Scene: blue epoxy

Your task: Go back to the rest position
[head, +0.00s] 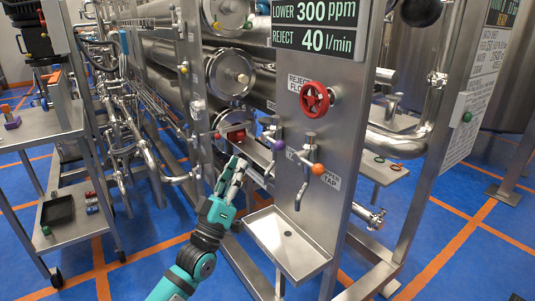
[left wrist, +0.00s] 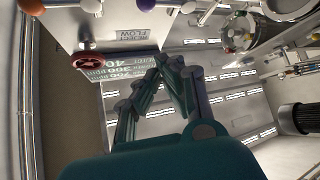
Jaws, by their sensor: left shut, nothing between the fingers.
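My left gripper (head: 238,166) reaches in from the bottom of the head view, its teal arm stretched forward and its fingers pointing up. It is just left of the steel panel, near the taps, and apart from them. In the left wrist view the fingertips (left wrist: 163,62) meet with nothing between them. My right gripper is not in view.
Close by are an orange-handled tap (head: 318,169), a purple-handled tap (head: 279,144), a red valve wheel (head: 315,99) and a steel drip tray (head: 287,243). A steel cart (head: 40,130) stands at left. Blue floor (head: 455,262) is clear at right.

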